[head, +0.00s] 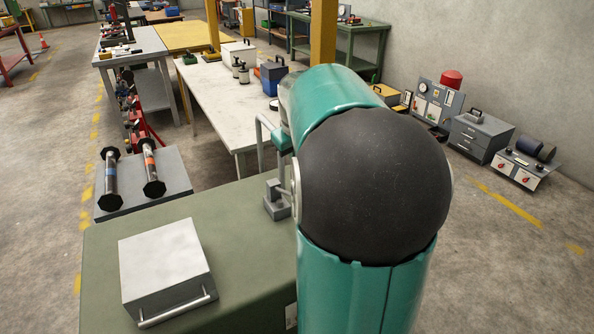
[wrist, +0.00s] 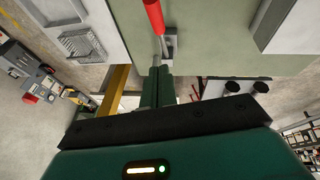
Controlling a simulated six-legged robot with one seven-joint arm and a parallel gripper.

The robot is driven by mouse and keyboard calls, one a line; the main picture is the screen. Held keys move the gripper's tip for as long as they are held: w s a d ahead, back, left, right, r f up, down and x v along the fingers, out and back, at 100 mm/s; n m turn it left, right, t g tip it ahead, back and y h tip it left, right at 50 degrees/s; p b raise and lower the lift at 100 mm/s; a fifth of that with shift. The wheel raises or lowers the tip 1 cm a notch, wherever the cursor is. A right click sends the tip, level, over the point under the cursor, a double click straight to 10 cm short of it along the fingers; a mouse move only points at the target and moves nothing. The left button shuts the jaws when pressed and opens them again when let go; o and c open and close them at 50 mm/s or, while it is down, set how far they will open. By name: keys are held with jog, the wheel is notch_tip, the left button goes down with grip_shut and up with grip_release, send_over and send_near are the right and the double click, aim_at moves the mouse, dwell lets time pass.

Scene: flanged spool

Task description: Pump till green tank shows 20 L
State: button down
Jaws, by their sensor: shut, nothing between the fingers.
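My gripper (wrist: 156,72) shows in the wrist view. Its two dark green fingers are together, with nothing between them. Just beyond the fingertips is a red bar or handle (wrist: 154,16), beside a small grey block (wrist: 170,47) on a pale green surface. I cannot tell whether the fingers touch the handle. In the head view my teal arm fills the middle and hides my gripper. A grey block fitting (head: 276,205) stands at the edge of an olive green bench (head: 240,225), left of my arm. No tank gauge reading can be made out.
A grey box with a bar handle (head: 165,265) sits on the green bench. A white table (head: 225,100) carries cans and boxes. Instrument cases (head: 480,135) stand on the floor at right.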

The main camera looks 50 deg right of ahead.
jog(key=x, duration=1)
jog(key=shift+s, duration=0.1)
jog(key=shift+s+f, duration=0.8)
jog(key=shift+f, duration=0.05)
jog(key=shift+s+f, duration=0.1)
jog(key=shift+f, duration=0.4)
jog(key=shift+s, duration=0.1)
jog(key=shift+d+f, duration=0.1)
jog(key=shift+f, duration=0.05)
